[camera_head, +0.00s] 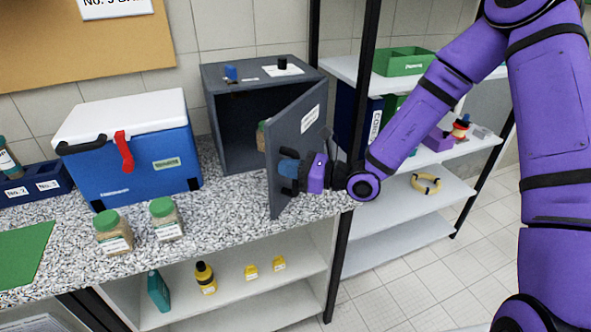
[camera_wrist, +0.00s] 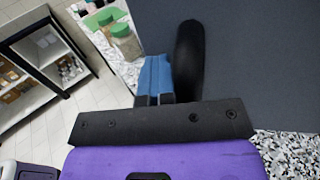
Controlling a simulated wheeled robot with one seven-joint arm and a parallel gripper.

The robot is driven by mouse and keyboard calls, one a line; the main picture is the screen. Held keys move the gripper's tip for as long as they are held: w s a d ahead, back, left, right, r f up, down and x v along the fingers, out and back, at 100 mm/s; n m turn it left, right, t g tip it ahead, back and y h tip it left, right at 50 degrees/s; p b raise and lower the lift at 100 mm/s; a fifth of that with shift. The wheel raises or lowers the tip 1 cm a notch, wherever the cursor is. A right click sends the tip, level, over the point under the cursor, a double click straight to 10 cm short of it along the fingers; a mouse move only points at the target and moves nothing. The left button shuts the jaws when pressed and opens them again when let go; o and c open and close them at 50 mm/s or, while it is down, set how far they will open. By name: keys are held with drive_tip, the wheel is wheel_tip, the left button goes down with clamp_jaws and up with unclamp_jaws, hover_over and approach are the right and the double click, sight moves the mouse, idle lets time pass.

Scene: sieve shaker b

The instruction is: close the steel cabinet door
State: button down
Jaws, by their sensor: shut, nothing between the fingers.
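The dark grey steel cabinet (camera_head: 236,120) stands on the speckled counter. Its door (camera_head: 297,133) is open, swung out from the right side toward the camera, with a white label on its outer face. The door face also fills much of the wrist view (camera_wrist: 260,60). My gripper (camera_head: 287,167) is at the outer face near the door's free edge. In the wrist view its blue fingers (camera_wrist: 155,75) are together, beside the black door handle (camera_wrist: 189,62) and not around it. Whether they touch the door is unclear.
A jar (camera_head: 261,136) inside the cabinet is partly hidden by the door. A blue cooler (camera_head: 130,160) stands left of the cabinet. Two green-lidded jars (camera_head: 113,232) (camera_head: 166,219) stand near the counter's front. Small items lie on the cabinet top. A shelf rack (camera_head: 410,180) stands at right.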

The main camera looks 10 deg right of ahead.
drive_tip(key=w+a, duration=1.1)
drive_tip(key=w, duration=0.4)
drive_tip(key=shift+a+m+t, duration=0.25)
drive_tip(key=shift+m+t, duration=0.05)
drive_tip(key=shift+t, duration=0.1)
drive_tip(key=shift+f, duration=0.1)
drive_tip(key=v, duration=0.9)
drive_tip(key=shift+s+r, duration=0.45)
drive_tip(key=shift+r, duration=0.1)
drive_tip(key=c, duration=1)
unclamp_jaws()
drive_tip(key=s+d+f, duration=0.2)
drive_tip(key=s+d, duration=0.1)
drive_tip(key=s, duration=0.1)
drive_tip(key=shift+d+f, duration=0.35)
drive_tip(key=shift+d, duration=0.05)
drive_tip(key=x, duration=0.9)
drive_tip(key=shift+s+a+f, duration=0.2)
drive_tip(key=shift+a+f, duration=0.3)
drive_tip(key=shift+f, duration=0.1)
